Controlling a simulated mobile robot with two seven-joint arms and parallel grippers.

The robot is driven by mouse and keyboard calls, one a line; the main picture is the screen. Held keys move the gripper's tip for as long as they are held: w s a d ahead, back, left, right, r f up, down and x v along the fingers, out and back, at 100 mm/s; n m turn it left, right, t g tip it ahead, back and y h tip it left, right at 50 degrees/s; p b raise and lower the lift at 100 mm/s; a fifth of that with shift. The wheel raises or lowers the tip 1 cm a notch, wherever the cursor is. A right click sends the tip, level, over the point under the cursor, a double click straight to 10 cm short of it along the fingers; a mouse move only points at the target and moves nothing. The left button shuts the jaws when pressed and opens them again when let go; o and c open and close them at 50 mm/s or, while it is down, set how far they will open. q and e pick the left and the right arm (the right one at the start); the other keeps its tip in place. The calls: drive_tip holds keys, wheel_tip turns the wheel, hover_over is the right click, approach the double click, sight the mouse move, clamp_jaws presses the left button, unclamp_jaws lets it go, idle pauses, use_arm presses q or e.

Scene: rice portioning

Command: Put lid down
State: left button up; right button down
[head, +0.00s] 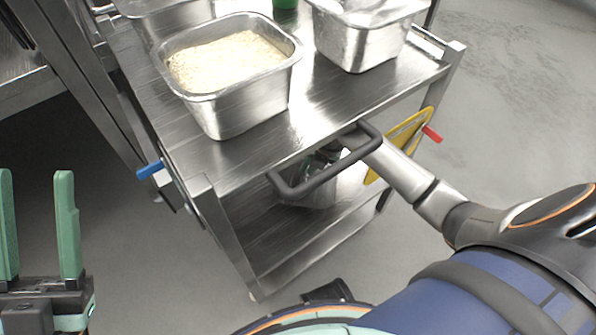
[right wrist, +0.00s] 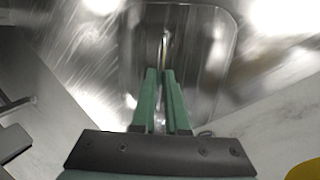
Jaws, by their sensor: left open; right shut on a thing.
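The metal lid (right wrist: 205,50) is a shiny rounded rectangle filling the upper middle of the right wrist view. My right gripper (right wrist: 160,76) has its green fingers close together on the lid's small upright handle. In the head view, my right arm reaches in below the cart's top shelf, and a shiny part of the lid (head: 312,196) shows behind the cart's push handle. Whether the lid rests on the lower shelf or hangs just above it, I cannot tell. My left gripper (head: 38,225) is open and empty at the lower left, away from the cart.
A metal pan of rice (head: 245,105) stands on the cart's top shelf (head: 330,105), with other metal containers (head: 365,45) behind it. The dark push handle (head: 325,175) is close to my right forearm. A yellow item (head: 400,135) hangs at the cart's right side.

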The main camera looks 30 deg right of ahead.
sight(297, 171)
drive_tip(key=w, duration=0.1)
drive_tip(key=w+a, duration=0.1)
drive_tip(key=w, duration=0.1)
drive_tip(key=shift+a+b, duration=0.2)
drive_tip(key=shift+b, duration=0.15)
wheel_tip(297, 171, down, 4)
drive_tip(key=shift+r+b, duration=0.15)
drive_tip(key=shift+b, duration=1)
drive_tip(key=shift+r, duration=0.15)
drive_tip(key=c, duration=0.9)
unclamp_jaws()
drive_tip(key=shift+c, duration=0.2)
